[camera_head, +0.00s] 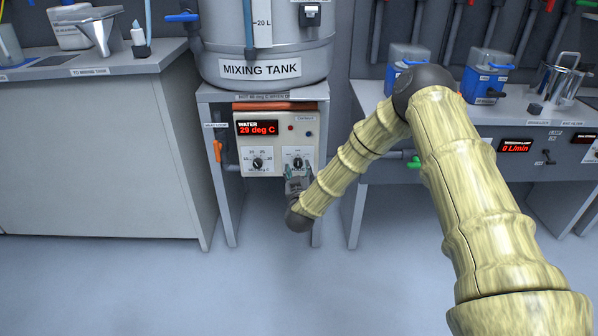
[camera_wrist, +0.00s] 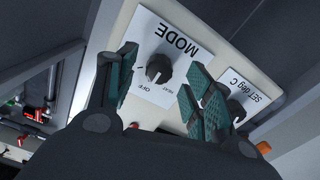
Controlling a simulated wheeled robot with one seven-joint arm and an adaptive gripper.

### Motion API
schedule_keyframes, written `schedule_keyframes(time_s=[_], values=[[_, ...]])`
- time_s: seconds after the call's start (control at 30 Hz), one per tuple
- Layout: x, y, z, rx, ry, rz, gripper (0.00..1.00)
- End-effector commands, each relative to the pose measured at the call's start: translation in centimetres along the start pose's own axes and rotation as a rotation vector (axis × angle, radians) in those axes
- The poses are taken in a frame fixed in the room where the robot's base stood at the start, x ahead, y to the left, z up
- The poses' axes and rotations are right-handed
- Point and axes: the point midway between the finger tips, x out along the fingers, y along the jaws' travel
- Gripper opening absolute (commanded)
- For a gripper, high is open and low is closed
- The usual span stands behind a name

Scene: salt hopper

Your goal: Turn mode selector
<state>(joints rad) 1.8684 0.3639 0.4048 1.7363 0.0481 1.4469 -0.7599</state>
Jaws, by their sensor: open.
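The mode selector (camera_wrist: 159,68) is a dark round knob on a white plate marked MODE, with OFF and HEAT lettering, seen upside down in the wrist view. In the head view the mode selector (camera_head: 297,162) is the right knob on the control panel under the mixing tank. My gripper (camera_wrist: 165,85) is open, with its green-padded fingers on either side of the knob in the picture. Contact cannot be seen. In the head view my gripper (camera_head: 294,186) is small, just below the knob, and partly hides the panel's lower right.
The SET deg C knob (camera_wrist: 236,108) is close to my right finger; it is the left knob (camera_head: 257,163) in the head view. The water display (camera_head: 257,128) reads 29 deg C. The mixing tank (camera_head: 265,45) stands above. Table legs flank the panel; the floor in front is clear.

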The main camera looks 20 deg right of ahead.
Motion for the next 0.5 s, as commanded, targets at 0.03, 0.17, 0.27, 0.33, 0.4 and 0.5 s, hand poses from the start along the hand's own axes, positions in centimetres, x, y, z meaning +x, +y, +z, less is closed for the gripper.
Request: schedule_keyframes(time_s=[0.03,0.17,0.27,0.33,0.4,0.5], values=[[0.6,0.0,0.1,0.0,0.0,0.001,0.52],[1.5,0.0,0.1,0.0,0.0,0.001,0.52],[1.9,0.0,0.1,0.0,0.0,0.0,0.52],[2.0,0.0,0.0,0.0,-0.001,0.0,0.52],[2.0,0.0,0.0,0.0,-0.001,-0.001,0.52],[2.0,0.0,0.0,0.0,-0.001,-0.001,0.52]])
